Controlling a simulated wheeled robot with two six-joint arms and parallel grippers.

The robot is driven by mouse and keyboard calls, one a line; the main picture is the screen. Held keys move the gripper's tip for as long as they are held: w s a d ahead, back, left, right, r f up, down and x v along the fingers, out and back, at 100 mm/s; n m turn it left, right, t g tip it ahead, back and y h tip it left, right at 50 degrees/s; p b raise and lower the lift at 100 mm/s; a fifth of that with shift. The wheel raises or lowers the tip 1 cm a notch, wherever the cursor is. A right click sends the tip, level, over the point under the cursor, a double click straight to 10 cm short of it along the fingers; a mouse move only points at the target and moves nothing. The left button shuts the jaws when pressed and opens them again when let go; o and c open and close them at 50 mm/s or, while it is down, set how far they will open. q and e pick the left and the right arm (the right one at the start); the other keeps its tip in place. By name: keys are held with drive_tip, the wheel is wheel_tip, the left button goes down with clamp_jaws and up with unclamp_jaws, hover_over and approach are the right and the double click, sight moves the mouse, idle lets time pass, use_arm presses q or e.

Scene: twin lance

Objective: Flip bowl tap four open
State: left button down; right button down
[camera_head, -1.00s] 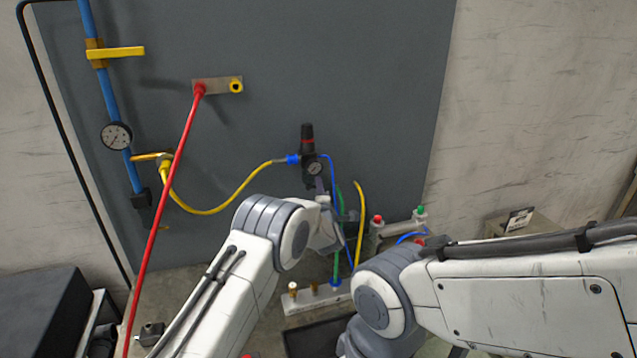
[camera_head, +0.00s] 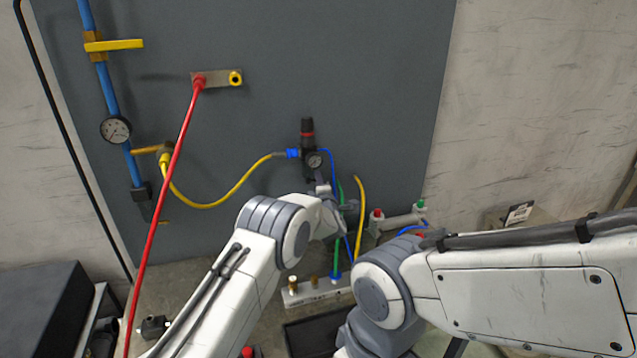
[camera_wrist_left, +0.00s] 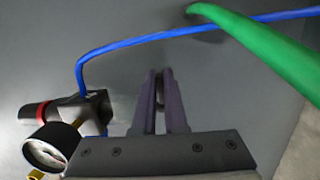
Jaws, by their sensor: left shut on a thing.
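My left gripper (camera_wrist_left: 160,105) points at the grey panel in the left wrist view, its fingers close together on a small thing at their tips that I cannot make out. In the head view my left wrist covers much of that spot, beside the black regulator (camera_head: 308,150). The regulator's gauge (camera_wrist_left: 45,150) is left of the fingers in the wrist view. No label names tap four. My right gripper is out of view.
A green hose (camera_wrist_left: 260,50) and a blue hose (camera_wrist_left: 190,32) run close to my left fingers. A white manifold (camera_head: 325,291) stands below my left wrist. A red hose (camera_head: 170,190) and a yellow hose (camera_head: 225,200) cross the panel. My right arm fills the lower right.

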use_arm(q)
drive_tip(key=shift+w+f+n+y+b, duration=0.25)
drive_tip(key=shift+n+y+b, duration=0.35)
drive_tip(key=shift+y+b, duration=0.4)
drive_tip(key=shift+a+r+n+g+y+b, duration=0.1)
drive_tip(key=shift+r+n+g+y+b, duration=0.25)
drive_tip(key=shift+n+y+b, duration=0.4)
drive_tip(key=shift+f, duration=0.1)
drive_tip(key=c, duration=1)
unclamp_jaws()
drive_tip(key=shift+o, duration=0.2)
